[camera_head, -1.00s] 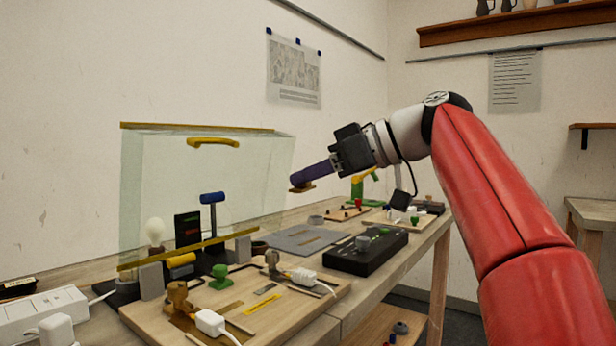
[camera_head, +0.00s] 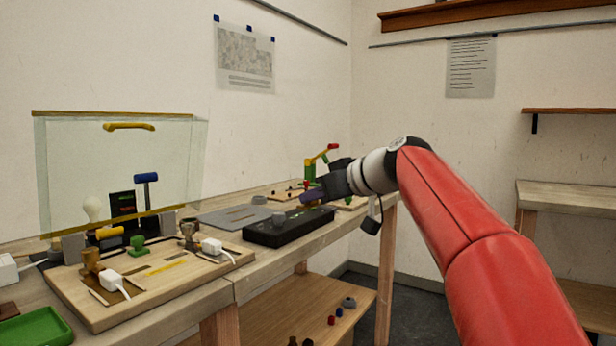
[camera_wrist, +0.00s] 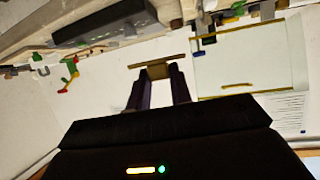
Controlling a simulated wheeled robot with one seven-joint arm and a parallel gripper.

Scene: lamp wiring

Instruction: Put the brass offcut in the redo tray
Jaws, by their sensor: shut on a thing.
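My gripper (camera_wrist: 158,88) is shut on the brass offcut (camera_wrist: 158,70), a small flat yellowish-brown piece held crosswise between the two purple fingertips in the wrist view. In the head view my gripper (camera_head: 312,196) reaches left, just beyond the right end of the black box on the bench; the offcut is barely visible there. A green tray (camera_head: 38,329) lies at the lower left, partly cut off by the picture edge. I cannot tell whether it is the redo tray, as no label shows.
A wooden board (camera_head: 140,283) with white plugs and fittings fills the front bench. Behind it stands a clear screen (camera_head: 70,170) with yellow edging. The black box (camera_head: 285,226) and a grey mat (camera_head: 228,218) lie farther right. A green clamp-like stand (camera_head: 309,170) rises near my gripper.

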